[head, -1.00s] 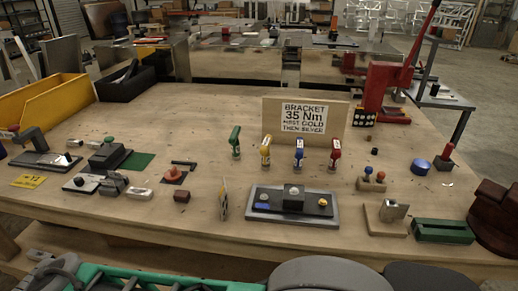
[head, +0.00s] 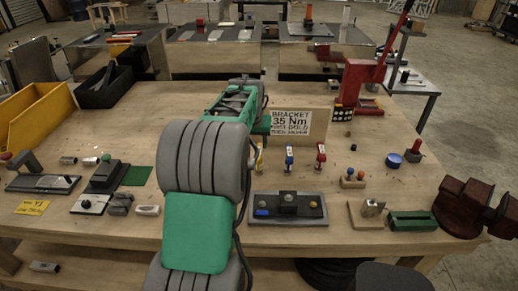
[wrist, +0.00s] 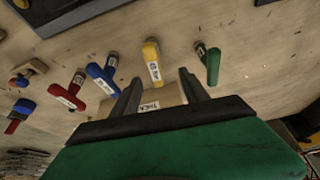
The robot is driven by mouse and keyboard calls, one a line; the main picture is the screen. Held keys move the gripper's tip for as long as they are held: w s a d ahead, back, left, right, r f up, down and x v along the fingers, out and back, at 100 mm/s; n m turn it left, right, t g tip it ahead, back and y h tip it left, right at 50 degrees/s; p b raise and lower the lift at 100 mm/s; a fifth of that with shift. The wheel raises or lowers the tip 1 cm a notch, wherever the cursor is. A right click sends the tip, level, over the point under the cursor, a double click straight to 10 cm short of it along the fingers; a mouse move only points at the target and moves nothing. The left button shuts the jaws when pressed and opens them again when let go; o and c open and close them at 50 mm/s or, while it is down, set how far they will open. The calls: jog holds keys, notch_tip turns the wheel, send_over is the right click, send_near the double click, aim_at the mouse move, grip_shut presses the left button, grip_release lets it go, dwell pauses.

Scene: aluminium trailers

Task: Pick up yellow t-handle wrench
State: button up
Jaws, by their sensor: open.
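The yellow t-handle wrench (wrist: 152,60) stands on the wooden table, between a green wrench (wrist: 210,64) and a blue wrench (wrist: 102,76) in the wrist view. My gripper (wrist: 160,77) is open, its two dark fingers apart and nothing held. The yellow wrench shows just beyond the gap between the fingertips. A red wrench (head: 320,156) stands right of the blue one.
A bracket sign (head: 291,126) on a board stands behind the wrenches. A dark fixture plate (head: 288,207) lies in front of them. A red press (head: 362,85) stands at the back right, and a yellow bin (head: 35,118) at the left.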

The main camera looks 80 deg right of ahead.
aim_at(259, 151)
jog(key=p+x, duration=0.1)
jog(key=x, duration=0.4)
jog(key=s+p+x, duration=0.1)
jog(key=x, duration=0.2)
jog(key=shift+d+r+p, duration=0.1)
jog(key=shift+d+p, duration=0.15)
jog(key=shift+p, duration=0.1)
grip_shut()
jog(key=shift+r, duration=0.1)
dwell(0.8)
